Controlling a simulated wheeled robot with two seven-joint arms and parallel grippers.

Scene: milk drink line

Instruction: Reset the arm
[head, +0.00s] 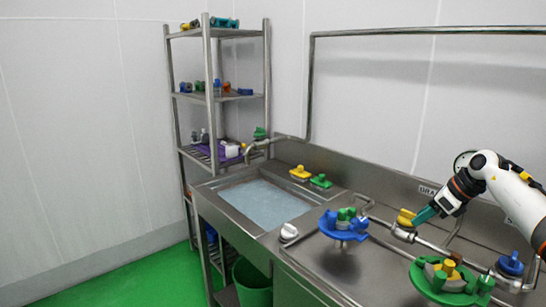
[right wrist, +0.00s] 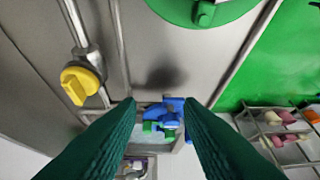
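My right arm (head: 505,190) comes in from the right in the head view. Its right gripper (head: 424,215) has teal fingers and hangs above the steel counter, beside a yellow valve handle (head: 406,217). In the right wrist view the fingers (right wrist: 160,104) are spread apart with nothing held between them. The yellow handle (right wrist: 80,85) is off to the left there, outside the fingers. My left gripper is not in view.
A sink basin (head: 262,205) is left of the counter. A steel shelf rack (head: 210,95) stands in the corner. A green bin (head: 252,284) is below the sink. Air above the sink is clear.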

